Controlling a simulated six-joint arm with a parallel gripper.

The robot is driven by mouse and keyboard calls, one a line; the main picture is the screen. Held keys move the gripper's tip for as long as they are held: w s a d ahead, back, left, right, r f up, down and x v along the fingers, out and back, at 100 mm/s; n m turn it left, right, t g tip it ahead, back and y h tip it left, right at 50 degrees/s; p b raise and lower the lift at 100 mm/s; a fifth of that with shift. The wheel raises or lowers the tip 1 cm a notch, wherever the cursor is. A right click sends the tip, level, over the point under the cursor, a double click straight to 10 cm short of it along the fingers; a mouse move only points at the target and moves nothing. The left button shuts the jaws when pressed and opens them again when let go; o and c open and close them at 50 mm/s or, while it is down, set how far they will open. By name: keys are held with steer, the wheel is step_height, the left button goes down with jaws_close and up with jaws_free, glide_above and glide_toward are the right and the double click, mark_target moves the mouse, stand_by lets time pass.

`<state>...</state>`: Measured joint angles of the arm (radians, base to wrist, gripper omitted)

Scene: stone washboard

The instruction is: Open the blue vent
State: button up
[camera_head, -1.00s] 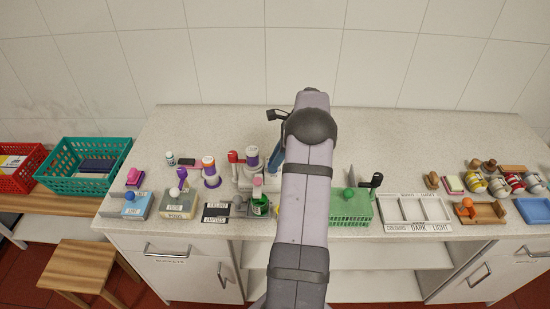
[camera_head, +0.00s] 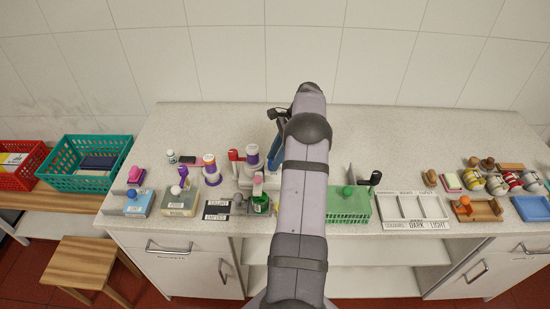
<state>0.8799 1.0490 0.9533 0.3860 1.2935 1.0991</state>
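A small blue box (camera_head: 139,208) with a blue knob on top stands at the front left of the counter. Its white front label is too small to read. A narrow blue piece (camera_head: 274,141) stands upright left of my arm, partly hidden by it. I cannot tell which of these is the blue vent. My gripper (camera_head: 276,115) shows only as a small dark part beside the upper arm, above the blue piece in the picture. Its fingers cannot be made out, and whether it touches the blue piece cannot be seen.
The counter's back strip (camera_head: 420,130) is clear. My arm hides the middle.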

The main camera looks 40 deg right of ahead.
steer(key=shift+o, duration=0.9)
steer(key=shift+r, duration=0.1)
steer(key=shift+d+r+b, duration=0.15)
steer(key=shift+r+b, duration=0.05)
steer(key=shift+b, duration=0.1)
steer(key=b+v, duration=0.2)
steer(key=v, duration=0.4)
steer(key=shift+r, duration=0.35)
steer(key=shift+s, duration=0.15)
